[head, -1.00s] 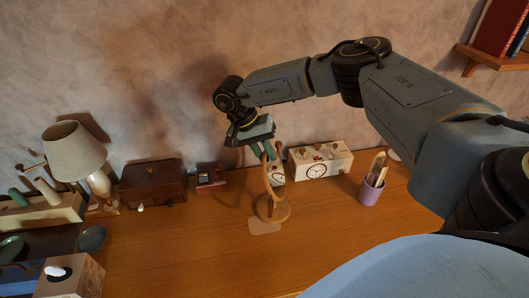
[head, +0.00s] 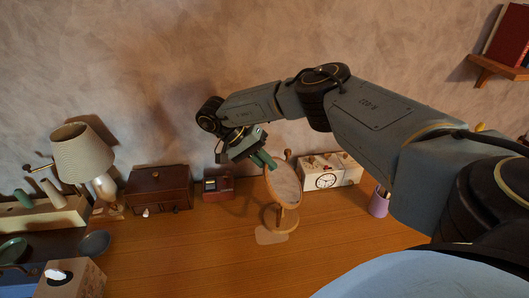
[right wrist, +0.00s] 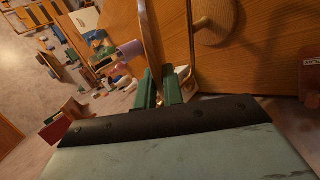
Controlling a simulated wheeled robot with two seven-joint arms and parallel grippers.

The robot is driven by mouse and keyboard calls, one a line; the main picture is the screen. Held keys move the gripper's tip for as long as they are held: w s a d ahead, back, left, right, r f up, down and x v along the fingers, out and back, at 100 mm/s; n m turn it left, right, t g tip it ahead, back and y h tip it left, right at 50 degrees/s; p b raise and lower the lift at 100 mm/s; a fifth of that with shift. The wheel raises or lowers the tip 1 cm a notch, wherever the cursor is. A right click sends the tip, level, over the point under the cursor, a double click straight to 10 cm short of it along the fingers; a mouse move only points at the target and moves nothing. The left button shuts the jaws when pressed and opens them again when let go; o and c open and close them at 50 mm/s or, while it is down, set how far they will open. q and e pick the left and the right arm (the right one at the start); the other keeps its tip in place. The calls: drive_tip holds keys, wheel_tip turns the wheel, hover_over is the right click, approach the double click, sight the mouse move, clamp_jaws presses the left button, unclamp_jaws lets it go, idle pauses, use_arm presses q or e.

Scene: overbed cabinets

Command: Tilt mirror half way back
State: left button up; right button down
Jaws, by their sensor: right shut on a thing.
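The round wooden-framed mirror (head: 283,186) stands on its round wooden base (head: 282,219) on the table, its face turned partly toward me. It looks tilted in its stand. My right gripper (head: 266,161) has its green fingers at the upper left of the mirror's frame. In the right wrist view the mirror's wooden rim (right wrist: 152,38) runs down between the green fingers (right wrist: 160,90), which are shut on it. The exact contact is partly hidden by the gripper. My left gripper is out of view.
A white box with a clock (head: 326,181) stands behind the mirror to the right. A purple cup (head: 379,205) stands further right. A small red box (head: 217,186), a brown chest (head: 158,188) and a lamp (head: 84,152) stand to the left. The front middle of the table (head: 200,250) is clear.

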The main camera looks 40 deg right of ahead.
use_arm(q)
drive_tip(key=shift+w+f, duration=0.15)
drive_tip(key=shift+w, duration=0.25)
use_arm(e)
drive_tip(key=c, duration=1.5)
unclamp_jaws()
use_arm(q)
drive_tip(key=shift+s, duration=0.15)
use_arm(e)
drive_tip(key=shift+w+a, duration=0.1)
drive_tip(key=shift+w, duration=0.1)
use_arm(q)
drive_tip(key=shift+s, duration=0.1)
use_arm(e)
drive_tip(key=shift+v, duration=6.55)
drive_tip(key=shift+s+f, duration=0.1)
